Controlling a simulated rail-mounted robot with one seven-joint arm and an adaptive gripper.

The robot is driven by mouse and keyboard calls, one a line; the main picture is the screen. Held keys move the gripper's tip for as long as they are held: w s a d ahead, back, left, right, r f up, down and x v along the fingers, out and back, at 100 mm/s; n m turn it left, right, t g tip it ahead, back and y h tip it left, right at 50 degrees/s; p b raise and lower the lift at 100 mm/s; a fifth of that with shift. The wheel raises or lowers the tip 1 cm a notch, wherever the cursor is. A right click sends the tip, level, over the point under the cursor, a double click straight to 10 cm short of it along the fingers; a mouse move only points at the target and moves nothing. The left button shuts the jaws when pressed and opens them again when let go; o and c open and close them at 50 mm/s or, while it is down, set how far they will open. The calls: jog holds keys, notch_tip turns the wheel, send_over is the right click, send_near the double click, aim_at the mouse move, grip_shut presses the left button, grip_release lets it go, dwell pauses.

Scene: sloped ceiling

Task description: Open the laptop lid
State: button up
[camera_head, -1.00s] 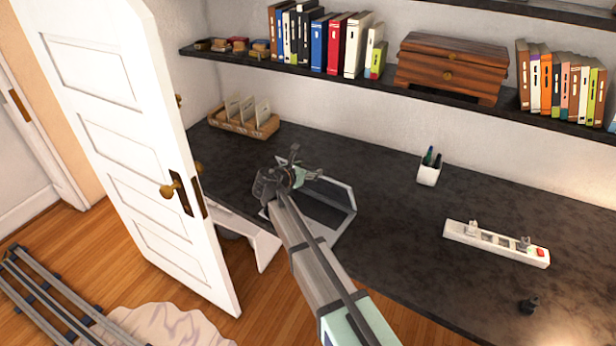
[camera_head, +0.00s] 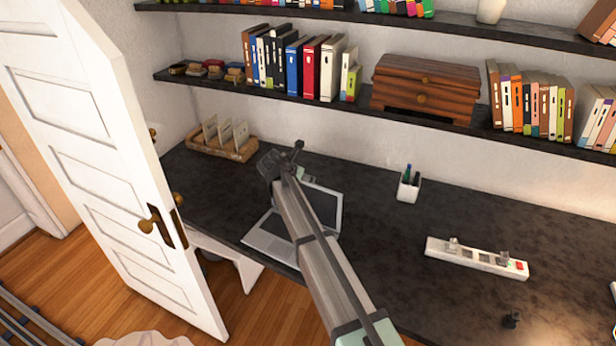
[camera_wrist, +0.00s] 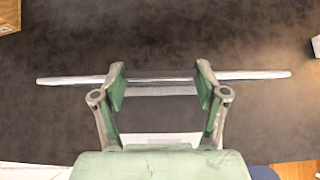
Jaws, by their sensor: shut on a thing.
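The laptop stands open on the dark desk, its silver base (camera_head: 268,238) toward the front edge and its dark screen lid (camera_head: 326,210) raised at the back. My arm crosses in front and hides part of both. My gripper (camera_head: 306,174) is at the lid's top edge. In the wrist view the lid (camera_wrist: 255,75) shows almost edge-on as a thin silver strip, with the base (camera_wrist: 160,139) below it.
A white door (camera_head: 125,170) stands open at the left. A wooden organizer (camera_head: 222,140) is behind the laptop, with a pen cup (camera_head: 408,187) and power strip (camera_head: 476,258) to the right. A shelf (camera_head: 300,101) with books and a wooden chest runs above.

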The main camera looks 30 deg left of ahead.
jog(key=shift+s+d+f, duration=0.15)
jog(key=shift+d+f, duration=0.05)
jog(key=shift+f, duration=0.3)
jog(key=o, duration=1.4)
jog(key=shift+o, duration=1.4)
jog(key=shift+a+r, duration=0.1)
jog(key=shift+r, duration=0.05)
jog(key=v, duration=1.1)
jog(key=shift+s+r, duration=0.2)
jog(key=shift+r, duration=0.1)
